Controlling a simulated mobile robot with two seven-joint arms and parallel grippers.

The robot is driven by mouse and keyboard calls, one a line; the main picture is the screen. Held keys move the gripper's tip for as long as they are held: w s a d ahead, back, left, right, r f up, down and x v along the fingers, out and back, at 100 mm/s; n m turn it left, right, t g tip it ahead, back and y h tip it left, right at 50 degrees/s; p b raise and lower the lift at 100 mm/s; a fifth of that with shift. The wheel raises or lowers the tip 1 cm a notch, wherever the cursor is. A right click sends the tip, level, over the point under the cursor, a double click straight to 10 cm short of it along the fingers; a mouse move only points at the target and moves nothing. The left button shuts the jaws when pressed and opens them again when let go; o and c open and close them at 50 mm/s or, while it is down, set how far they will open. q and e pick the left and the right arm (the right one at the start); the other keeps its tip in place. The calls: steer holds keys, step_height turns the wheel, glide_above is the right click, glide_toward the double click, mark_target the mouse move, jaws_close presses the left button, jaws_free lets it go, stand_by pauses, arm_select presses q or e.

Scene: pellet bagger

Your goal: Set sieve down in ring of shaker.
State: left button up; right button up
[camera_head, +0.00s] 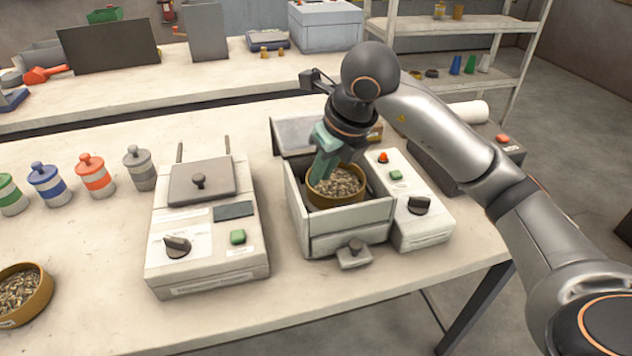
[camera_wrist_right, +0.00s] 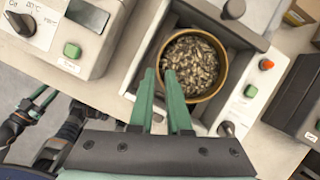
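The sieve (camera_head: 322,204) is a round ochre pan with pellets in it. It is over the open top of the white shaker (camera_head: 350,240), between its walls, and looks about level. The ring is hidden, and I cannot tell whether the sieve rests in it. My right gripper (camera_head: 322,172) has its green fingers on the sieve's left rim. In the right wrist view the fingertips (camera_wrist_right: 160,72) are on either side of the sieve's rim (camera_wrist_right: 192,99), shut on it. My left gripper (camera_wrist_right: 42,103) shows small at the left of that view, apart from everything, its fingers spread.
A moisture meter (camera_head: 205,240) stands left of the shaker. The shaker's control box (camera_head: 420,222) is on its right. Several lidded jars (camera_head: 93,176) and another pellet-filled pan (camera_head: 35,300) are at the left. The table between the jars and the meter's front is clear.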

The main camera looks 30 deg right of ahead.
arm_select(q)
steer(key=shift+s+a+f+p, duration=0.1)
steer(key=shift+s+a+p, duration=0.25)
steer(key=shift+s+p, duration=0.1)
arm_select(e)
steer(key=v, duration=0.6)
arm_select(q)
steer(key=shift+w+r, duration=0.2)
steer(key=shift+w, duration=0.1)
